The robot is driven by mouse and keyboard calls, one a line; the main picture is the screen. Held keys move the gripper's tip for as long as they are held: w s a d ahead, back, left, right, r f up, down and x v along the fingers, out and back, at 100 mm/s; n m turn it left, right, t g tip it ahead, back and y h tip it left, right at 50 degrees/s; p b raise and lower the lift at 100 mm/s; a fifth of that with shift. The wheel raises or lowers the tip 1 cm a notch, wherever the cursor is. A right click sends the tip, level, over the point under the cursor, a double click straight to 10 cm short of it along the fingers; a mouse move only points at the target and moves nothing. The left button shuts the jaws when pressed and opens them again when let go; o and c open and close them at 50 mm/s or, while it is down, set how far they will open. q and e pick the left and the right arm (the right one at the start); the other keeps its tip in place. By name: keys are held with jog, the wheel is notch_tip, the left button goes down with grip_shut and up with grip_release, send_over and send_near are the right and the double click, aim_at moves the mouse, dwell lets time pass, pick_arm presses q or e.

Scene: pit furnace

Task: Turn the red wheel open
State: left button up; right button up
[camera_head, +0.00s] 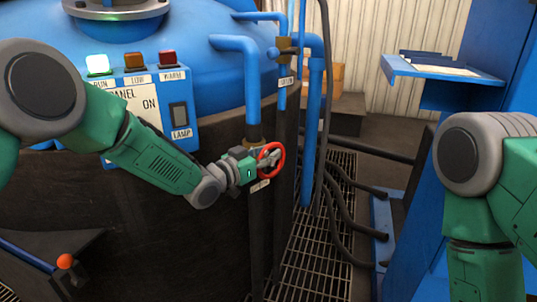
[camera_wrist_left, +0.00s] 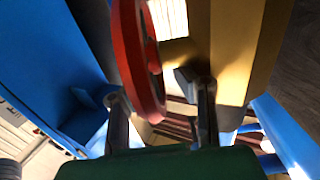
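The red wheel (camera_head: 280,151) is a small hand wheel on a brass valve (camera_head: 253,143) on a vertical blue pipe. My left gripper (camera_head: 266,158) reaches it from the left, its fingers at the wheel. In the left wrist view the wheel (camera_wrist_left: 135,60) shows nearly edge-on, with its lower rim between the two fingers of my left gripper (camera_wrist_left: 150,90). The fingers are apart, with a gap visible on each side of the rim. Whether the rim touches a finger deeper in is hard to tell. My right arm (camera_head: 485,200) hangs at the right; its gripper is out of view.
A control panel (camera_head: 139,100) with lamps is on the blue tank (camera_head: 200,60) behind my left arm. Blue pipes (camera_head: 313,130) and dark hoses (camera_head: 340,205) stand close right of the wheel. A floor grating (camera_head: 310,262) lies below. A blue shelf (camera_head: 430,68) is at right.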

pick_arm(q)
jog(key=shift+d+r, duration=0.1)
jog(key=shift+d, duration=0.15)
grip_shut()
jog(key=shift+d, duration=0.2)
pick_arm(e)
jog(key=shift+d+f, duration=0.1)
jog(key=shift+d, duration=0.2)
pick_arm(q)
jog(key=shift+a, duration=0.2)
pick_arm(e)
jog(key=shift+a, duration=0.1)
jog(key=shift+f, duration=0.25)
